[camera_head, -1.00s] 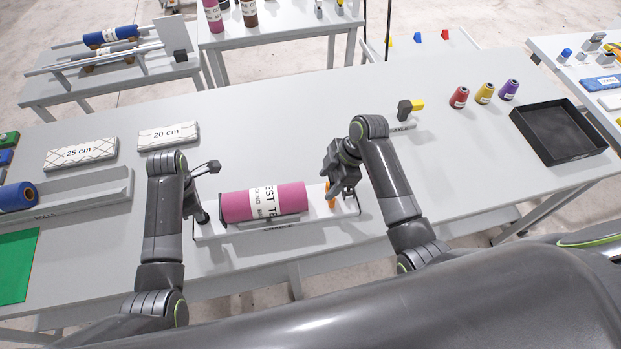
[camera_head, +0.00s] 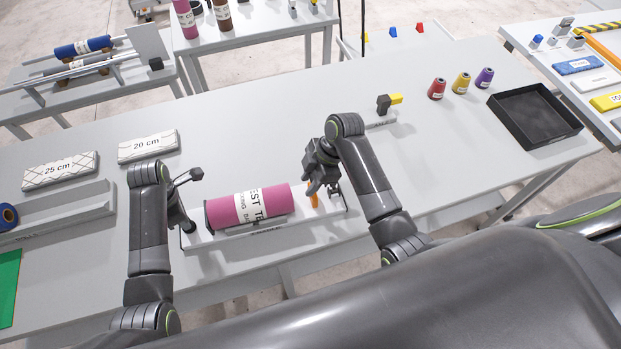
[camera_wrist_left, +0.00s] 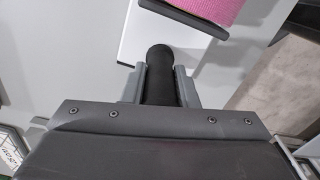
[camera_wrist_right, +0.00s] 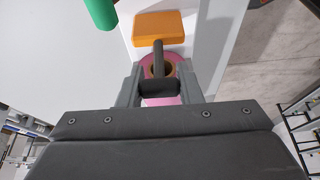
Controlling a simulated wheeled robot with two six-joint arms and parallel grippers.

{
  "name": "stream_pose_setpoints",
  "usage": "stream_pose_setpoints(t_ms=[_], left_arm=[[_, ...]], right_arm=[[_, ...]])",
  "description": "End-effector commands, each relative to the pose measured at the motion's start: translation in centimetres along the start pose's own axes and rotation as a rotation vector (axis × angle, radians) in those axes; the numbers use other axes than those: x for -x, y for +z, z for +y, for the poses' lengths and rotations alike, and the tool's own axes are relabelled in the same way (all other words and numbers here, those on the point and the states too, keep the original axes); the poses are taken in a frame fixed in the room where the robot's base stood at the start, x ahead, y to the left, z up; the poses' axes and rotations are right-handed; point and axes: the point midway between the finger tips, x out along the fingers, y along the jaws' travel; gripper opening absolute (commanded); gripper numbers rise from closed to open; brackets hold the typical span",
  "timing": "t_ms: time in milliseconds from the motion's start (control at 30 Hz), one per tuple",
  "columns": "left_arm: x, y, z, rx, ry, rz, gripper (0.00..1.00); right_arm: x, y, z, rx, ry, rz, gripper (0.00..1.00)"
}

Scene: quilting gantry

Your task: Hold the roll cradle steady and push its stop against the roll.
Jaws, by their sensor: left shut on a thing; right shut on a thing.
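The white roll cradle (camera_head: 215,240) lies on the table with a pink roll (camera_head: 270,200) in it. The roll has a white printed label. My left gripper (camera_head: 187,226) is shut on a black upright grip (camera_wrist_left: 160,65) at the cradle's left end. The orange stop (camera_head: 314,194) stands right of the roll, with a small gap showing between them. My right gripper (camera_head: 318,186) is shut on the stop's dark handle (camera_wrist_right: 158,62) and partly hides the stop. In the right wrist view the orange stop (camera_wrist_right: 158,27) shows beside the roll's hollow end (camera_wrist_right: 160,68).
Two white blocks marked 25 cm (camera_head: 60,170) and 20 cm (camera_head: 148,146) lie at the left. Thread cones (camera_head: 461,83) and a black tray (camera_head: 535,114) stand at the right. The table behind the cradle is clear.

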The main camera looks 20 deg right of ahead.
Motion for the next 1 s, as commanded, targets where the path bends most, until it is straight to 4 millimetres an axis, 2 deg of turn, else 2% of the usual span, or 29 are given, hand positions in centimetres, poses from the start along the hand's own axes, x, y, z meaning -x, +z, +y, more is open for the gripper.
stream_pose_setpoints(t_ms=[33,133,367,400,567,867,1000], left_arm=[[-0.6,0.0,-0.5,0.002,-0.012,-0.001,0.00],[-0.6,0.1,-0.5,0.001,-0.012,-0.001,0.00],[-0.6,0.1,-0.5,0.000,-0.013,-0.002,0.00],[-0.6,0.1,-0.5,0.000,-0.013,-0.002,0.00],[-0.6,0.1,-0.5,0.000,-0.013,-0.002,0.00],[-0.5,0.1,-0.5,-0.001,-0.013,-0.002,0.00],[-0.5,0.1,-0.5,-0.001,-0.013,-0.002,0.00]], right_arm=[[-0.4,-0.9,0.0,0.001,-0.002,0.006,0.00],[-0.8,-1.8,0.0,0.001,-0.002,0.006,0.00],[-0.8,-1.8,0.0,0.000,-0.001,0.004,0.00],[-0.8,-1.8,0.0,0.000,-0.001,0.004,0.33],[-0.8,-1.8,0.0,0.000,-0.001,0.004,0.54],[-0.6,-1.8,0.0,0.000,0.000,0.002,0.55],[0.8,-1.8,0.0,0.000,0.003,0.003,0.55]])
